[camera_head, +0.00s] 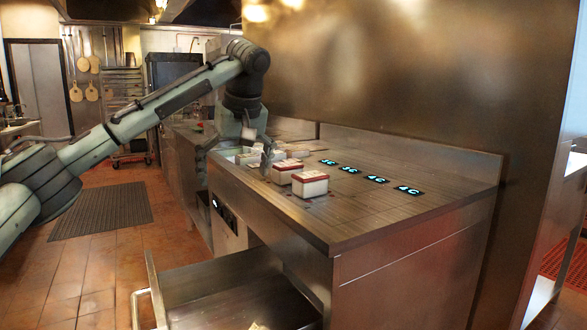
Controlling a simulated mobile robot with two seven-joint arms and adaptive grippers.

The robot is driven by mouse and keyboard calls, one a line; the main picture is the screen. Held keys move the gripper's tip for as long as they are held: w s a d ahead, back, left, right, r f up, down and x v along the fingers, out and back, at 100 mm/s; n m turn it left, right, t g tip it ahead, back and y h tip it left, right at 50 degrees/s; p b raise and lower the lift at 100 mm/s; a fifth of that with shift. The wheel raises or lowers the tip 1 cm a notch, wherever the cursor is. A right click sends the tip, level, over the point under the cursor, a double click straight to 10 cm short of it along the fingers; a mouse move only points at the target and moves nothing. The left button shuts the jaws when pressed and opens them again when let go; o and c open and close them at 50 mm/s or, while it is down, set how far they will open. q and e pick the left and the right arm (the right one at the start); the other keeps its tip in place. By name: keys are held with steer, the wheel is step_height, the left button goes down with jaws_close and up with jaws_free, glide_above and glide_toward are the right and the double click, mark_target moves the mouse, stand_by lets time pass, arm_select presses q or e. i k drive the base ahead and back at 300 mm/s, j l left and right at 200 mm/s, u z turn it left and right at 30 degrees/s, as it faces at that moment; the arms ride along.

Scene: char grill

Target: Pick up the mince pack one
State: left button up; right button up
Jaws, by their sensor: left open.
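Several small white packs with red-brown tops stand in a row on the left part of the steel counter (400,220). The nearest pack (310,184) and the one behind it (286,171) show clearly. Farther packs (247,158) are partly hidden by my left gripper (235,160). I cannot tell which one is mince pack one. My left gripper points down over the far end of the row, its fingers spread and open. No pack is visibly held; whether a finger touches one is unclear. My right gripper is out of view.
Several black markers with glowing cyan signs (376,180) lie along the counter. A steel drawer (235,295) stands pulled out below the counter front. A metal wall (420,80) rises behind. A dark floor mat (100,211) lies at left.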

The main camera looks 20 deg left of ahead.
mark_target(281, 171)
steer(key=i, duration=1.15)
